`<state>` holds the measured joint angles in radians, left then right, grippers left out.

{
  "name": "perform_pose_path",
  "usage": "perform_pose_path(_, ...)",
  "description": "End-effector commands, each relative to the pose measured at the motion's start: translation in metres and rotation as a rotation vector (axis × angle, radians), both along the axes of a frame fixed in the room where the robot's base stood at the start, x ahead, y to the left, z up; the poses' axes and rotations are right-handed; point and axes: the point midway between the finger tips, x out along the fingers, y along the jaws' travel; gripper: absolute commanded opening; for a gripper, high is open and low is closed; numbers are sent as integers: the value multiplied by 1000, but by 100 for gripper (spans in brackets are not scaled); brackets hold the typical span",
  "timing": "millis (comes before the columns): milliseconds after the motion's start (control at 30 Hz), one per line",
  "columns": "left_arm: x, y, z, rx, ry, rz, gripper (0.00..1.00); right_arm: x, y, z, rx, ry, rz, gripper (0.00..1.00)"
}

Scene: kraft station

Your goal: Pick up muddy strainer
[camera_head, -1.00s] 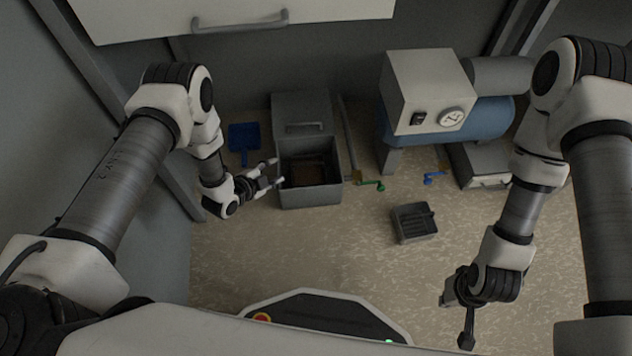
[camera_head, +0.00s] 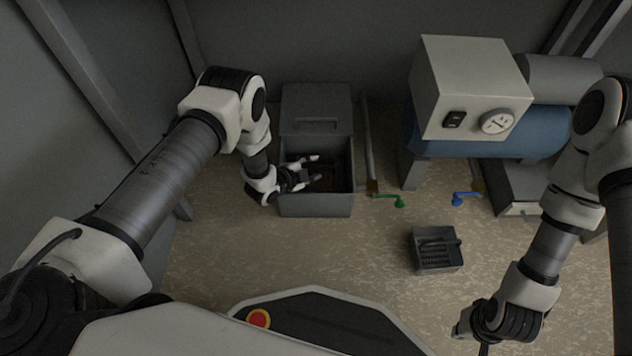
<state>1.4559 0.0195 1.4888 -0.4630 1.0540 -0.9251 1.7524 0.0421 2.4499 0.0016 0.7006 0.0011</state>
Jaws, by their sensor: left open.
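A grey box (camera_head: 316,210) with its lid (camera_head: 316,112) raised stands on the floor left of centre. Inside its dark opening is something brownish (camera_head: 334,180), likely the muddy strainer, but its shape is too dark to make out. My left gripper (camera_head: 315,168) is open and reaches over the box's left wall, its fingers spread above the opening. I cannot tell whether they touch anything inside. My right gripper (camera_head: 470,332) hangs low at the bottom right, away from the box, partly cut off by the frame edge.
A small dark grey basket (camera_head: 437,262) stands on the floor right of centre. A green-handled valve (camera_head: 390,198) and a blue-handled valve (camera_head: 463,198) sit near a blue tank (camera_head: 480,145) with a grey gauge box (camera_head: 470,85).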

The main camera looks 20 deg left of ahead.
Motion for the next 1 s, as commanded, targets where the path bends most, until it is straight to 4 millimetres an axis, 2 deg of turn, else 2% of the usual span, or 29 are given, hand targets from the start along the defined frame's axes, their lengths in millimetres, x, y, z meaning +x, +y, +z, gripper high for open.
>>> perform_pose_path(67, 0, 0, 1, 0, 0, 0, 45, 0, 0, 2, 0, -1, 0, 0)
perform_pose_path(133, 0, 0, 1, 0, 0, 0, 27, 0, 0, 2, 0, 0, 0, 0)
perform_pose_path(200, 0, 0, 1, 1, 0, 1, 2, 0, 0, 1, 0, 0, 0, 0)
perform_pose_path(233, 0, 0, 1, 1, 0, 1, 0, 0, 0, 1, 0, 0, 0, 0)
perform_pose_path(767, -1, 0, 5, -1, 3, 1, 0, 0, 0, 4, 0, 1, 0, 0)
perform_pose_path(867, -1, 0, 21, -1, 3, 1, 0, -1, 0, 15, 0, 2, 1, 0)
perform_pose_path(1000, 0, 0, 58, 0, 1, 1, 0, -1, 0, 38, 1, 3, 4, 0)
